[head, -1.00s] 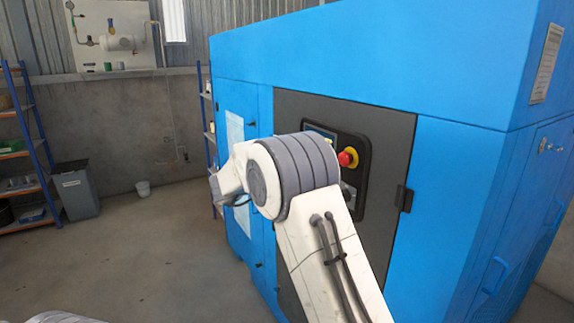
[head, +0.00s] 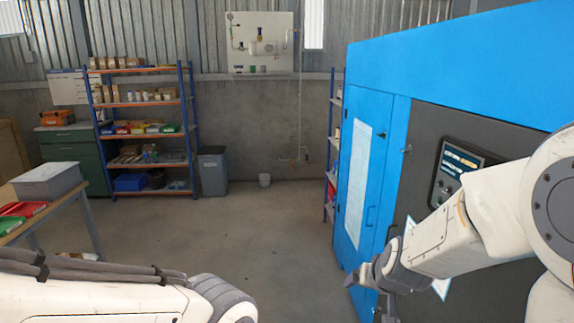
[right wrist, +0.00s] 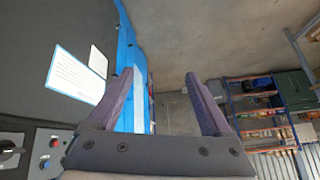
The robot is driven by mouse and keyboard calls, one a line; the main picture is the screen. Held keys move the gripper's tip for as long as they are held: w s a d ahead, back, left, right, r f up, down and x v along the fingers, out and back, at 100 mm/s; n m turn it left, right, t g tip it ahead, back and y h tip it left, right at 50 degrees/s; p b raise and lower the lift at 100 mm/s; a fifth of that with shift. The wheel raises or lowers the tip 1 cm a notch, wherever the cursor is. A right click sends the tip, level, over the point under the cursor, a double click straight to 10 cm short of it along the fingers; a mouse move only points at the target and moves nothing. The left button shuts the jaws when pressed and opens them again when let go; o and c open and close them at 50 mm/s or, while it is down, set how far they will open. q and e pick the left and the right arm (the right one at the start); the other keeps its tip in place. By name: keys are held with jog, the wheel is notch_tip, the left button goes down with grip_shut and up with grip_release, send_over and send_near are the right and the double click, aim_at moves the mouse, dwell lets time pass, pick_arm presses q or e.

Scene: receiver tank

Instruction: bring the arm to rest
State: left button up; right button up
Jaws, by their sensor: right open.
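My right arm comes in from the right in the head view and reaches across the front of the blue cabinet (head: 377,130). Its gripper (head: 368,278) is small and partly hidden by the wrist there. In the right wrist view the right gripper (right wrist: 163,85) has its two fingers wide apart, with nothing between them but the floor and wall beyond. My left arm lies along the bottom left of the head view; its gripper is out of sight.
The cabinet's dark door, with a control panel (head: 457,168) and a white sheet (head: 441,289), is close to my right arm. A table (head: 60,207) stands at left. Shelves (head: 145,134), a grey bin (head: 212,172) and a wall board (head: 262,42) are farther back. The middle floor is clear.

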jog(key=s+f+n+g, duration=0.2)
jog(key=s+f+g, duration=0.25)
jog(key=s, duration=0.85)
jog(key=s+a+r+n+g, duration=0.1)
jog(key=s+a+r+n, duration=0.1)
jog(key=s+a, duration=0.4)
jog(key=s+a+r+n+g, duration=0.1)
jog(key=s+a+r+n, duration=0.2)
jog(key=s+a+n, duration=0.2)
jog(key=s+a, duration=0.2)
jog(key=shift+s+r+n+g+y, duration=0.3)
jog(key=shift+s+r+g+y, duration=0.05)
jog(key=shift+s+y, duration=0.05)
jog(key=shift+d, duration=0.15)
